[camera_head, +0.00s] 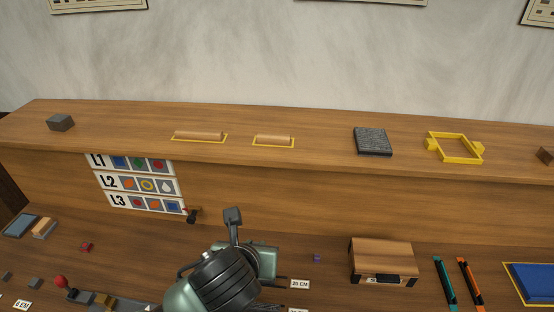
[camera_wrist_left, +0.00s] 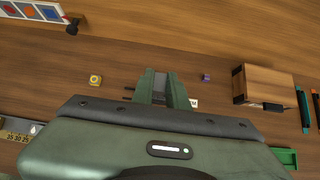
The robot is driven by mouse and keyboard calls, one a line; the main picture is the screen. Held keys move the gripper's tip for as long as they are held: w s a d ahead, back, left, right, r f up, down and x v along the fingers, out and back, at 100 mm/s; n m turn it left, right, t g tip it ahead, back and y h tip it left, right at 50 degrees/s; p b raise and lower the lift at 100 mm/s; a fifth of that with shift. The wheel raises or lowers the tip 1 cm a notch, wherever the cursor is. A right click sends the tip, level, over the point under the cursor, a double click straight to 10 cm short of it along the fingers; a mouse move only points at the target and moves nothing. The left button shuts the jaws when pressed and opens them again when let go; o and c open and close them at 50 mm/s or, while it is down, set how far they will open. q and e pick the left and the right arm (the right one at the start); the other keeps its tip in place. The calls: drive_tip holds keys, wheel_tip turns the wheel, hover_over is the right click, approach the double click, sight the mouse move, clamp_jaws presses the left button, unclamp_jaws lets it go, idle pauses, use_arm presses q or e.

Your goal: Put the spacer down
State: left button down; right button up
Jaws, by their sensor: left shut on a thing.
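My left gripper (camera_wrist_left: 162,88) is shut on a grey piece (camera_wrist_left: 160,88), which I take to be the spacer. Only part of the piece shows between the green fingers in the left wrist view. In the head view my left gripper (camera_head: 262,262) is over the lower bench, beside a white label reading about 35 EM (camera_head: 299,284). The arm hides its fingertips and the spacer there. I cannot tell whether the spacer touches the bench. My right gripper is not in view.
A wooden box (camera_head: 383,258) and a small purple cube (camera_head: 317,257) stand to the right. A yellow piece (camera_wrist_left: 95,80) lies left of the fingers. A red-knobbed lever (camera_head: 61,283) is at lower left. The raised shelf (camera_head: 310,165) runs behind.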

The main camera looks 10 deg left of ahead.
use_arm(q)
drive_tip(key=shift+a+f+b, duration=0.3)
drive_tip(key=shift+b, duration=0.15)
drive_tip(key=a+f+b, duration=0.4)
drive_tip(key=a+b, duration=0.4)
drive_tip(key=a, duration=0.1)
drive_tip(key=shift+w+f, duration=0.15)
drive_tip(key=shift+f, duration=0.1)
